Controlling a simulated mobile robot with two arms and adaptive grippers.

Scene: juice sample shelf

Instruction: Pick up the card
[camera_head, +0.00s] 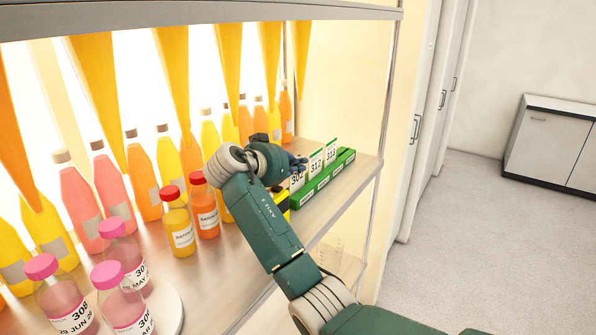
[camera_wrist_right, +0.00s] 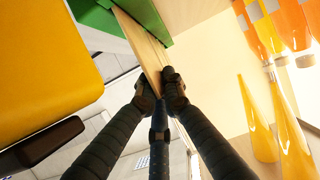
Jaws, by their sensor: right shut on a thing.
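A green card rack (camera_head: 325,182) stands at the right end of the shelf, with several white numbered cards upright in it. The cards 312 (camera_head: 315,163) and 313 (camera_head: 331,152) show clearly. The nearest card (camera_head: 297,181) is partly hidden behind my right gripper (camera_head: 296,164). In the right wrist view, my right gripper (camera_wrist_right: 160,84) is shut on a thin, pale card (camera_wrist_right: 145,42), which is seen edge-on. The card's far end is still beside the green rack (camera_wrist_right: 178,18); I cannot tell whether it is clear of its slot. My left gripper is not in view.
Bottles of orange, yellow and pink juice (camera_head: 143,180) line the shelf's back. Red-capped bottles (camera_head: 204,210) stand left of my right arm, and pink-lidded jars (camera_head: 62,300) at front left. A yellow and black object (camera_head: 281,202) is close beside the rack. Open floor lies to the right.

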